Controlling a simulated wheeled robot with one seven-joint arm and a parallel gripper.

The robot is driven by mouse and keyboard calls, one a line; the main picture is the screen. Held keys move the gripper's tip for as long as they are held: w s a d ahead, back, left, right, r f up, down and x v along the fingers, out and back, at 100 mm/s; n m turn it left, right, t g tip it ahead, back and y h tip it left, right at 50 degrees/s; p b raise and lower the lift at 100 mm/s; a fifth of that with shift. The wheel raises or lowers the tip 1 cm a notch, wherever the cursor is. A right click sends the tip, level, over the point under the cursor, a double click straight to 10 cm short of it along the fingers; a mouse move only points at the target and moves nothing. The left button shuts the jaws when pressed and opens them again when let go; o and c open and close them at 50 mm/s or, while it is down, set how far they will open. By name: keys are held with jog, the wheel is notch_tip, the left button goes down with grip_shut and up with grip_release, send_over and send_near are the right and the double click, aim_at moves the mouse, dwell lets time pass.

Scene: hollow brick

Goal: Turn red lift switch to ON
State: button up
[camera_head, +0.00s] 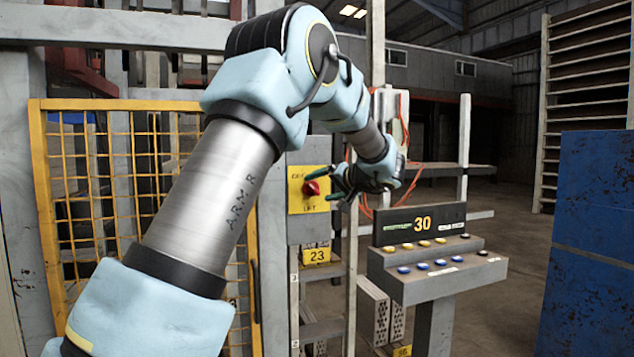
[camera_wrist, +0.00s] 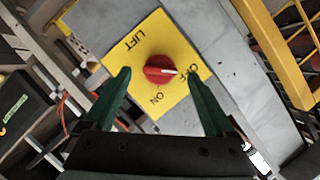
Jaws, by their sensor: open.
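The red lift switch (camera_head: 311,188) is a round knob on a yellow plate (camera_head: 294,204) on a grey box. In the wrist view the red knob (camera_wrist: 158,69) has a white pointer mark directed right, towards the word OFF. The word ON is below the knob, and LIFT is at the upper left of the yellow plate (camera_wrist: 128,62). My gripper (camera_head: 334,183) is open, with its dark green fingers just right of the knob in the head view. In the wrist view my gripper (camera_wrist: 159,76) has one finger on each side of the knob, apart from it.
A yellow mesh gate (camera_head: 42,185) stands left of the switch box, behind my arm. A console with coloured buttons (camera_head: 430,267) and a display reading 30 (camera_head: 422,224) stands to the right. A yellow 23 label (camera_head: 316,256) is below the switch. A blue panel (camera_head: 594,200) stands far right.

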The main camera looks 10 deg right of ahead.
aim_at(313, 188)
jog(key=shift+p+x, duration=0.4)
jog(key=shift+x, duration=0.9)
jog(key=shift+c, duration=0.2)
jog(key=c, duration=1.3)
jog(key=shift+c, duration=0.2)
